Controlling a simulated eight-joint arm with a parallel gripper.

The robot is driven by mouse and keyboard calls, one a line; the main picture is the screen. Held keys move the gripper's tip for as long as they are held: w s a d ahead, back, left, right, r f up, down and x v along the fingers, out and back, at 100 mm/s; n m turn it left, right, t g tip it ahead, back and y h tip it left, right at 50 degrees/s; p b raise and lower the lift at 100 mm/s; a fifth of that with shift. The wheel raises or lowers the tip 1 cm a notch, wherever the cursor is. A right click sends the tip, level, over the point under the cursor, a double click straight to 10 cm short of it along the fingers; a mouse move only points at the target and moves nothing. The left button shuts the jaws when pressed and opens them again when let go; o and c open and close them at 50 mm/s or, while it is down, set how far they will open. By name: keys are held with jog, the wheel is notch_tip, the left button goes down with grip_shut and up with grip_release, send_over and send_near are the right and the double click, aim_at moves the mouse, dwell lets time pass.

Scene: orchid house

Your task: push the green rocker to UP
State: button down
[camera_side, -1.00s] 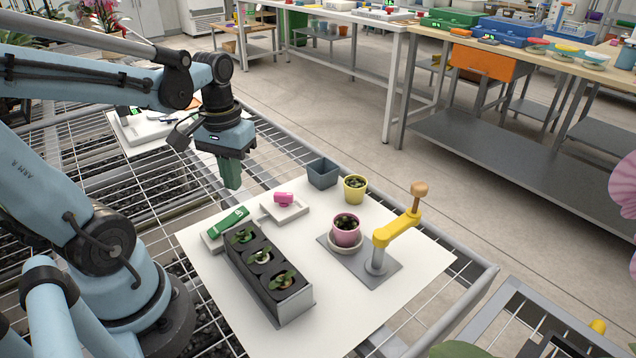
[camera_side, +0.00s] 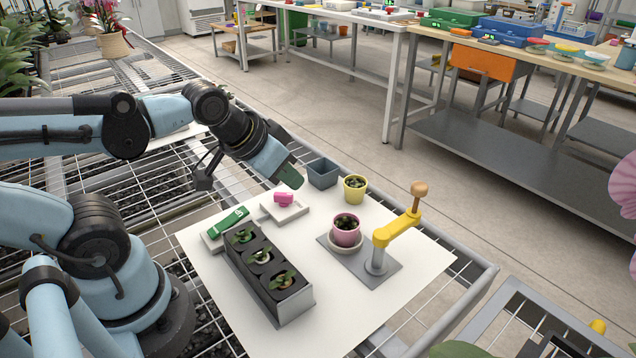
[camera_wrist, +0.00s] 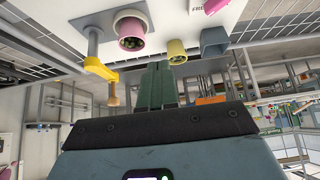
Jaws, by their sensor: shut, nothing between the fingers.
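The green rocker (camera_side: 228,222) lies on a pale base plate at the left of the white sheet, behind the dark planter box; it slopes, with its right end looking higher. I cannot tell which way its marked UP end points. My gripper (camera_side: 292,181) is shut and empty, tilted, above the back of the sheet near the grey square pot. It is to the right of the green rocker and apart from it. In the wrist view its green fingers (camera_wrist: 157,85) are together, and the green rocker does not show there.
The dark planter box (camera_side: 290,307) stands in front. A grey square pot (camera_side: 322,173), yellow pot (camera_side: 355,189), pink pot (camera_side: 346,231) and yellow crank lever (camera_side: 393,229) stand to the right.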

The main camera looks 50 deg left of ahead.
aim_at(240, 212)
jog(key=s+a+r+g, duration=0.4)
jog(key=s+a, duration=0.6)
jog(key=shift+r, duration=0.3)
jog(key=shift+f, duration=0.1)
jog(key=shift+x, duration=6.85)
jog(key=shift+s, duration=0.15)
